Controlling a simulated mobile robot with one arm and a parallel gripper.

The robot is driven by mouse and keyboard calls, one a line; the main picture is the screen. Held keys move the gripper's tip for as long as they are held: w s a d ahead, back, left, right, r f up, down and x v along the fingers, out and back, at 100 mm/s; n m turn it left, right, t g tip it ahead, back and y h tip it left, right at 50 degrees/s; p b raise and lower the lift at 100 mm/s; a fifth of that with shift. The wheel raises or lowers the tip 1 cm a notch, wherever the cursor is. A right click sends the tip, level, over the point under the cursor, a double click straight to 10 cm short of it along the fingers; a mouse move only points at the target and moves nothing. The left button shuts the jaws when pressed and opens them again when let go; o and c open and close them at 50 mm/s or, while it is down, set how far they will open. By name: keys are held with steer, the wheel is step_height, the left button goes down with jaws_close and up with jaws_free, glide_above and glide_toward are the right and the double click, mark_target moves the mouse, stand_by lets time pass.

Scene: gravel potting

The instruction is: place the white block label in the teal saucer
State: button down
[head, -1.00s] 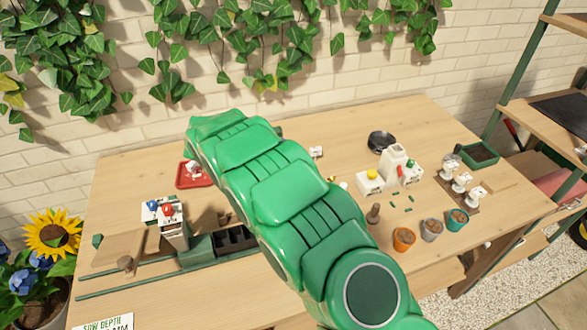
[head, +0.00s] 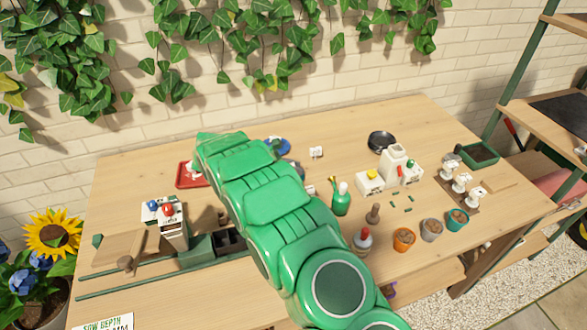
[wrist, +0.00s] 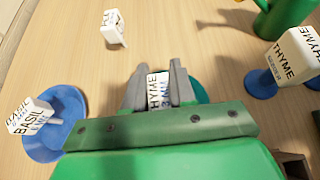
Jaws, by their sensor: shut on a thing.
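The teal saucer (wrist: 201,89) shows partly behind and beside the right finger in the wrist view. The fingers and the green gripper body hide the rest of it. The block appears over or at the saucer's left part; I cannot tell whether it touches. In the head view my arm hides the gripper and the held block.
A blue saucer (wrist: 68,140) holds a BASIL block (wrist: 30,115) at left. Another white block (wrist: 113,28) stands on the table. A larger THYME block (wrist: 291,61) and a green vessel (wrist: 284,16) are at right. A red tray (head: 185,181) lies left of my arm.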

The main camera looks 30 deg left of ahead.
steer(key=shift+f, duration=0.3)
steer(key=c, duration=0.9)
jaws_free()
steer(key=shift+c, duration=0.2)
steer(key=shift+r, duration=0.1)
steer(key=shift+s+a+r, duration=0.3)
steer(key=shift+s+a, duration=0.05)
steer(key=v, duration=1.1)
steer(key=shift+d, duration=0.1)
